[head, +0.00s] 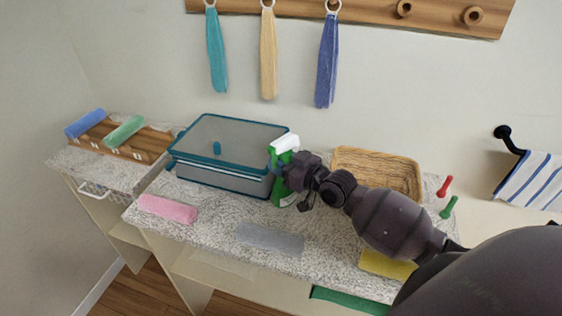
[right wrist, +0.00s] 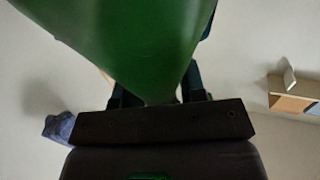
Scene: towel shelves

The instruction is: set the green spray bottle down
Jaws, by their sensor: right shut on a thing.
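The green spray bottle (head: 282,190) has a white head and stands upright at the front right corner of the teal-rimmed box, over the speckled counter. My right gripper (head: 281,173) is shut on the bottle, reaching in from the right. Whether the bottle's base touches the counter is hard to tell. In the right wrist view, the green bottle (right wrist: 130,40) fills the upper left, and the dark gripper body (right wrist: 165,122) lies below it. My left gripper is in neither view.
The teal-rimmed box (head: 225,187) stands left of the bottle, and a wicker basket (head: 375,155) is behind my right arm. Pink (head: 167,208), grey (head: 269,238) and yellow (head: 386,265) cloths lie along the counter's front. Red (head: 445,186) and green (head: 449,207) small items are at right.

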